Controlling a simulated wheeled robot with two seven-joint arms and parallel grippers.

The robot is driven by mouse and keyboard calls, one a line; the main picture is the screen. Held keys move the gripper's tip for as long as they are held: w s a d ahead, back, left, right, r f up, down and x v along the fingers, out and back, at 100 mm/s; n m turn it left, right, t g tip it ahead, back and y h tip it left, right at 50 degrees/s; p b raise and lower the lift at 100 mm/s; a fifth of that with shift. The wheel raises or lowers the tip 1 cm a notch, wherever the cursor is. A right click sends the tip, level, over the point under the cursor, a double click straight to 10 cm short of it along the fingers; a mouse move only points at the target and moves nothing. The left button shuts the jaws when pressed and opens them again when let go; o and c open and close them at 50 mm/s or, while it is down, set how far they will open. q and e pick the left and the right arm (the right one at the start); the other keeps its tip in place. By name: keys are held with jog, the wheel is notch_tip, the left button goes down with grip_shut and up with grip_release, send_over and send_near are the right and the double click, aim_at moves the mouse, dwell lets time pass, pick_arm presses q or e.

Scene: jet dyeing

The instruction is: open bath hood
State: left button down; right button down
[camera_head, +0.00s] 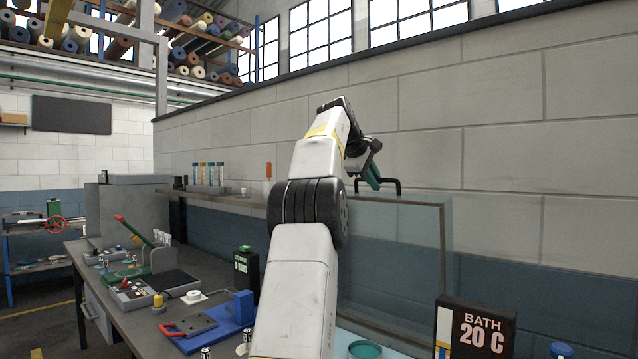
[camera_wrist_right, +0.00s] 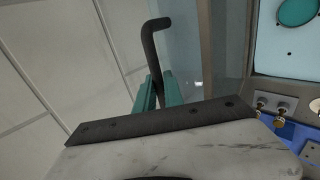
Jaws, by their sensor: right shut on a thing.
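The bath hood (camera_head: 395,260) is a clear pane in a grey frame, standing raised in front of the wall in the head view. A black bar handle (camera_head: 392,184) sits at its top edge. My right gripper (camera_head: 374,176) is at the handle, with its teal fingers shut on it. In the right wrist view the black handle (camera_wrist_right: 152,50) runs down between the teal fingers (camera_wrist_right: 150,92), and the hood's pane (camera_wrist_right: 205,50) shows beside them. My right arm hides part of the hood's left side. My left gripper is not in view.
A black sign reading BATH 20 C (camera_head: 478,330) stands at the front right. A teal round thing (camera_head: 365,350) lies below the hood. The bench (camera_head: 135,320) at left carries a blue fixture (camera_head: 205,325) and a counter box (camera_head: 246,270). A shelf (camera_head: 225,199) runs along the wall.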

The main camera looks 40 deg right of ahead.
dwell(0.3)
jog(key=c, duration=1.5)
grip_release()
jog(key=shift+w, duration=0.1)
jog(key=shift+o, duration=0.2)
jog(key=v, duration=0.7)
jog(key=shift+a+r, duration=0.25)
jog(key=w+a+f+t+y, duration=0.2)
jog(key=a+f, duration=0.2)
jog(key=a, duration=0.6)
jog(key=w+a+f+t+y, duration=0.2)
jog(key=a+f+y, duration=0.15)
jog(key=a, duration=0.65)
jog(key=w+a+f+t+y, duration=0.2)
jog(key=a+f, duration=0.3)
jog(key=a, duration=0.6)
jog(key=s+a+f+y, duration=0.1)
jog(key=s+a+f, duration=0.3)
jog(key=a+f, duration=0.2)
jog(key=s+a+f+y, duration=0.2)
jog(key=s+a+f, duration=0.3)
jog(key=a, duration=0.6)
jog(key=s+a+f+y, duration=0.1)
jog(key=s+a+f, duration=0.4)
jog(key=a+f, duration=0.3)
jog(key=shift+a, duration=0.45)
